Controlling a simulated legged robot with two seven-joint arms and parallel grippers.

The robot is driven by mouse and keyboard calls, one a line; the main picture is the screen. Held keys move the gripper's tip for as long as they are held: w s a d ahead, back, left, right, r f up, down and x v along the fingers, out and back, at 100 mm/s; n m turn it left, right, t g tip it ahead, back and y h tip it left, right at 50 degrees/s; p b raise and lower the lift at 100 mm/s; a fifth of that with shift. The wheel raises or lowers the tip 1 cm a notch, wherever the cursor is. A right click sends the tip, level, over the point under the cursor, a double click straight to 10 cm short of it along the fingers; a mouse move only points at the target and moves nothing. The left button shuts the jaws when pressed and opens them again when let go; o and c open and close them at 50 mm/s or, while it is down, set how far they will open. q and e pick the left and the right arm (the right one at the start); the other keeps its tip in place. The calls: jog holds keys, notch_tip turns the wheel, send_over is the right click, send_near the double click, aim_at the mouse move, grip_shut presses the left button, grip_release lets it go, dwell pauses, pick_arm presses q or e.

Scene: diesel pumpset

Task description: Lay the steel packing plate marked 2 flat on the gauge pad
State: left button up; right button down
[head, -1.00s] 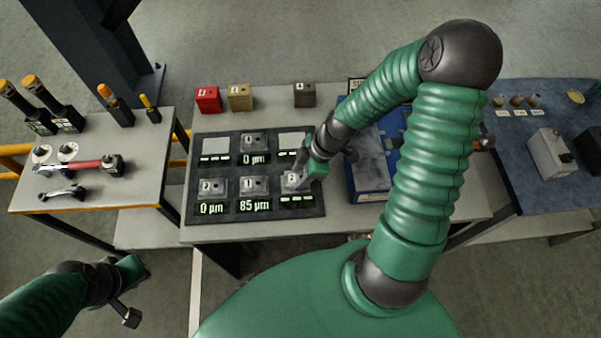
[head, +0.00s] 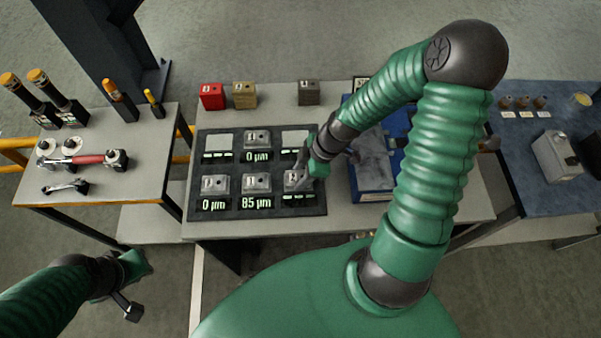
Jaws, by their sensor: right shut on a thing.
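The black gauge pad (head: 236,160) lies on the middle table and has several cells with small displays. A steel plate (head: 298,181) is at its front right cell. My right gripper (head: 304,166) is shut on this plate from above and behind; its mark is too small to read surely. The display below it shows dashes. I cannot tell whether the plate touches the pad. Other steel plates sit at the front left (head: 215,186), front middle (head: 256,184) and back middle (head: 256,139). My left gripper (head: 133,309) is low at the left, away from the tables.
A red block (head: 212,96), a tan block (head: 244,95) and a dark block (head: 309,92) stand behind the pad. A blue-edged surface (head: 372,195) lies right of it, partly hidden by my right arm. The left table holds a red-handled wrench (head: 85,160) and other tools.

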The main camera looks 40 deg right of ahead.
jog(key=shift+d+f, duration=0.15)
jog(key=shift+f, duration=0.3)
jog(key=c, duration=1.1)
grip_release()
jog(key=o, duration=0.5)
jog(key=shift+c, duration=0.2)
jog(key=p+v, duration=0.2)
jog(key=v, duration=1.4)
jog(key=shift+r+p, duration=0.35)
jog(key=shift+r, duration=0.1)
notch_tip(320, 180, up, 6)
jog(key=p, duration=0.7)
